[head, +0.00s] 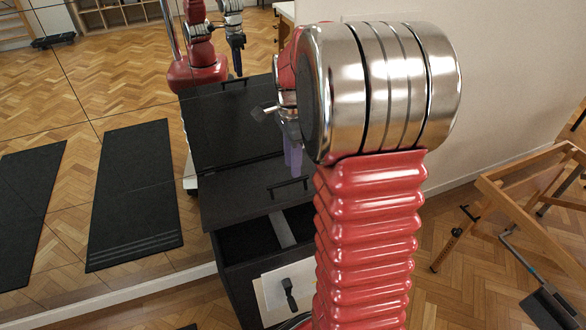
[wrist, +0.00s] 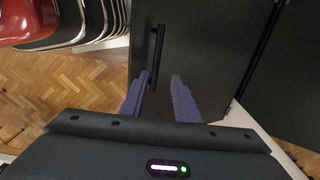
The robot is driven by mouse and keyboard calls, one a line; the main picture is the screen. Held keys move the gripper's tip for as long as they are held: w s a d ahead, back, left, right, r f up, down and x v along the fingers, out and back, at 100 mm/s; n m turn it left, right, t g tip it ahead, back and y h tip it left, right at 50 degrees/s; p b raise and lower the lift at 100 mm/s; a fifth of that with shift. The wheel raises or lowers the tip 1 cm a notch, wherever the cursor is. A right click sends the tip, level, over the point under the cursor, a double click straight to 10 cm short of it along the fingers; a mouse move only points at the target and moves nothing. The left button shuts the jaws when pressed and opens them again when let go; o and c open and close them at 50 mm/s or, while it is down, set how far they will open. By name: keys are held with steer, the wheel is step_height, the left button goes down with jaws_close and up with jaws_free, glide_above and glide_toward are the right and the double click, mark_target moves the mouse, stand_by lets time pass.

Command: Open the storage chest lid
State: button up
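The storage chest (head: 230,275) is dark and stands in the middle of the head view. Its black lid (head: 225,206) is partly raised, and the dark inside shows below the lid's front edge. A black bar handle (head: 288,184) is on the lid near that edge. My gripper (head: 293,158) has purple fingers and is over the lid, partly hidden by my arm. In the wrist view my gripper (wrist: 160,76) is open, with a clear gap between its fingers. The handle (wrist: 156,58) lies in line with that gap, its lower end between the fingers in the picture. Contact cannot be told.
A large mirror (head: 45,100) behind the chest reflects the lid, my arm and the floor mats. A wooden frame (head: 500,190) stands at the right beside a pale wall (head: 510,90). Bare parquet (head: 450,285) lies between the chest and the frame.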

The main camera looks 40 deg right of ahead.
step_height(320, 180, up, 10)
steer(key=shift+w+r, duration=0.15)
steer(key=shift+r, duration=0.05)
stand_by(0.8)
steer(key=s+a+n+t, duration=0.3)
steer(key=s+a+n, duration=0.5)
steer(key=a+n, duration=0.2)
steer(key=s+a+f+n+t, duration=0.1)
steer(key=s+a+n+t, duration=0.1)
steer(key=s+a+n, duration=0.7)
steer(key=a+n, duration=0.1)
steer(key=a, duration=0.2)
steer(key=shift+a+n+t, duration=0.25)
steer(key=shift+n+t, duration=0.15)
steer(key=shift+s+f, duration=0.1)
